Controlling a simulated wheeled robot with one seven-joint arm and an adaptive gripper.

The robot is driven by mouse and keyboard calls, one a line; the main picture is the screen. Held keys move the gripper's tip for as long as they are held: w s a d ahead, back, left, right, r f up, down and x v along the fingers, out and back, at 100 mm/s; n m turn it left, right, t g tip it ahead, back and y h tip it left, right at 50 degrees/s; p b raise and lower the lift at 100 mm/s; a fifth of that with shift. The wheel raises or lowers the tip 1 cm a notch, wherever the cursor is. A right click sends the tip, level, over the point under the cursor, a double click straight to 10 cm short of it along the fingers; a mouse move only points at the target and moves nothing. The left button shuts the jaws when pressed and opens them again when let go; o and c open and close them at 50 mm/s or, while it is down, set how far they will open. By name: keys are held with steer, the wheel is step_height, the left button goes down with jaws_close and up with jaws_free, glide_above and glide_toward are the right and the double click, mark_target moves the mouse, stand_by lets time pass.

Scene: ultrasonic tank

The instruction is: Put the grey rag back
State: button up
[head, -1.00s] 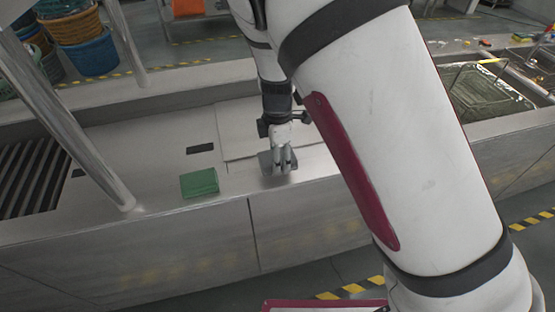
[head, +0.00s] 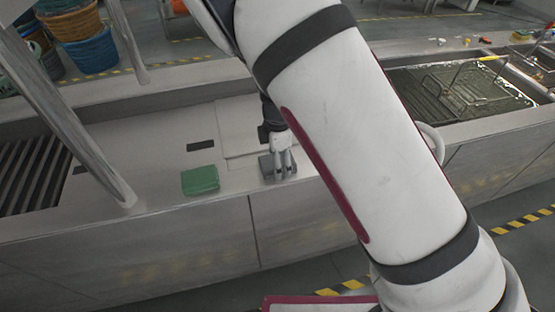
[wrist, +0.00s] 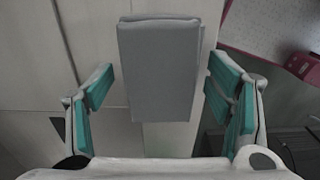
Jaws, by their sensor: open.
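The grey rag (head: 267,167) is a small folded block on the metal counter (head: 228,182), near its front edge. In the wrist view the rag (wrist: 159,70) lies flat between the spread teal finger pads. My gripper (head: 283,168) points down at the rag and hides part of it in the head view. In the wrist view my gripper (wrist: 161,95) is open, with a gap between each pad and the rag. The green rag (head: 200,180) lies folded on the counter to the left.
A metal post (head: 80,130) rises from the counter at the left, beside a dark slatted grate (head: 30,175). A liquid-filled tank (head: 455,92) with a wire basket is at the right. Stacked baskets (head: 80,40) stand at the back left.

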step_height(320, 180, up, 12)
steer(key=s+d+r+m+y, duration=0.2)
steer(key=s+d+r+m, duration=0.2)
steer(key=d+r+m, duration=0.4)
steer(key=s+d+r+m+t, duration=0.1)
steer(key=s+d+r+m, duration=0.3)
steer(key=s, duration=0.2)
steer(key=s+d+r+m+t+h, duration=0.1)
steer(key=s+d+r+m+t, duration=0.1)
steer(key=s+d+r+m, duration=0.2)
steer(key=s+d+r+m+t+h, duration=0.1)
steer(key=s+d+r+m, duration=0.3)
steer(key=s, duration=0.6)
steer(key=shift+m+t, duration=0.6)
steer(key=shift+r, duration=0.1)
steer(key=shift+c, duration=0.3)
